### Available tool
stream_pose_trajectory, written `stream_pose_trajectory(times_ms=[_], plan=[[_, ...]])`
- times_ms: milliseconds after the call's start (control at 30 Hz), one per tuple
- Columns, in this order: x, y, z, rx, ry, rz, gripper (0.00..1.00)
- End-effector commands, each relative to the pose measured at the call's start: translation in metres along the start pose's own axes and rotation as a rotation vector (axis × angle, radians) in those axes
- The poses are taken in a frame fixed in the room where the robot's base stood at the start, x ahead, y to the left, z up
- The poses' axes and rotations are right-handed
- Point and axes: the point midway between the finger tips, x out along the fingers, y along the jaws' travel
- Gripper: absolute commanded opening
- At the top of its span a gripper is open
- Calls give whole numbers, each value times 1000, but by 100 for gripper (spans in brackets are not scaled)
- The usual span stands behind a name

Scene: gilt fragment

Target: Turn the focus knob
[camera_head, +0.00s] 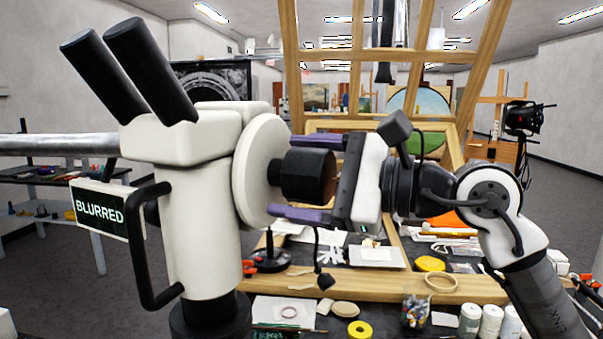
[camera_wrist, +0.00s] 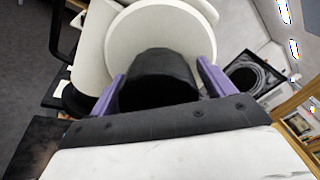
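A white microscope (camera_head: 190,200) with two black eyepieces stands at the left. A round white disc (camera_head: 258,170) on its side carries the black faceted focus knob (camera_head: 308,175). A small screen (camera_head: 100,208) on the microscope reads "BLURRED". My gripper (camera_head: 288,176) comes from the right, with one purple finger above the knob and one below. In the wrist view the knob (camera_wrist: 158,80) sits between the fingers, in front of the white disc (camera_wrist: 160,35). Narrow gaps seem to show beside the knob, so the fingers look open around it; contact is not clear.
A wooden easel frame (camera_head: 455,80) rises behind my gripper. The table below holds a yellow tape roll (camera_head: 360,330), a jar (camera_head: 415,310), white pots (camera_head: 490,322) and other small items. A black handle (camera_head: 150,245) juts from the microscope's left side.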

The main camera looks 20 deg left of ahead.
Motion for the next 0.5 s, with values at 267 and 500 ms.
stream_pose_trajectory(times_ms=[267,500], plan=[[0,0,0,0,0,0,45],[0,0,0,12,0,0,38]])
